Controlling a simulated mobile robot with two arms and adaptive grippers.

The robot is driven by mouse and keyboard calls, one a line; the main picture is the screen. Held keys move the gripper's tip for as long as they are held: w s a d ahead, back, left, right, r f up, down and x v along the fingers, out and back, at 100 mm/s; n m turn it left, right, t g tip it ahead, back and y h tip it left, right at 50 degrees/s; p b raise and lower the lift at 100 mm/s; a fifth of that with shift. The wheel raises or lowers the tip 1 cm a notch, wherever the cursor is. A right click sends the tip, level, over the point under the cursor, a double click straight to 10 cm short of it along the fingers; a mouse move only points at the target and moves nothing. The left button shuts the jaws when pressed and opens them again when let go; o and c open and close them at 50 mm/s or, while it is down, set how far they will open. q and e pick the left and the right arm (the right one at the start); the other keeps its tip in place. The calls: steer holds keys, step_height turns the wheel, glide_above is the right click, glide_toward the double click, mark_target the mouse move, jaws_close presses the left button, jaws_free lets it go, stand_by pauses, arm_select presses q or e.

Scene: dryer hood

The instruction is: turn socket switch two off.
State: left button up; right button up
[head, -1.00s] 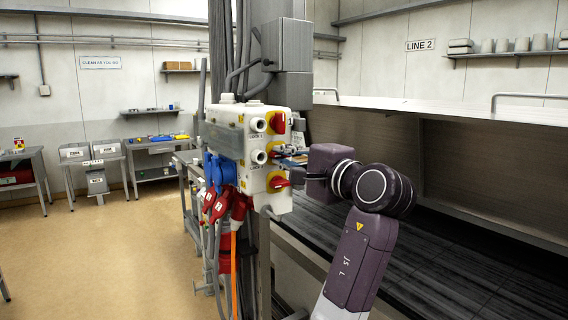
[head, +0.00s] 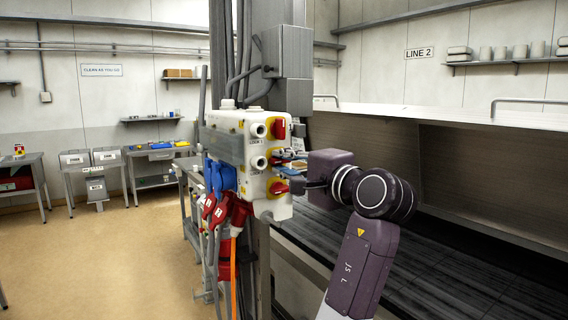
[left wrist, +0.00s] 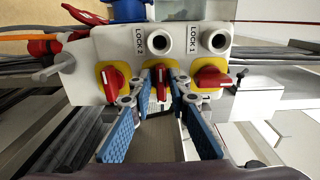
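The grey-white switch box (head: 236,150) hangs on the column and carries red rotary switches on yellow plates, one above another in the head view. The top switch (head: 278,128) and the bottom switch (head: 278,187) show clearly; the middle one is mostly hidden by my fingers. In the left wrist view they stand side by side: left switch (left wrist: 113,78), middle switch (left wrist: 160,84), right switch (left wrist: 210,79). The middle handle points straight toward me there. My left gripper (left wrist: 160,76) is open, its fingers on both sides of the middle handle, seemingly not pressing it. It shows in the head view (head: 284,170).
LOCK 1 (left wrist: 219,41) and LOCK 2 (left wrist: 160,43) sockets sit beside the switches. A long dark machine bed (head: 440,250) lies at right. Open floor lies at left.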

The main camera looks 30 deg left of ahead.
arm_select(q)
steer(key=v, duration=1.2)
steer(key=shift+w, duration=0.1)
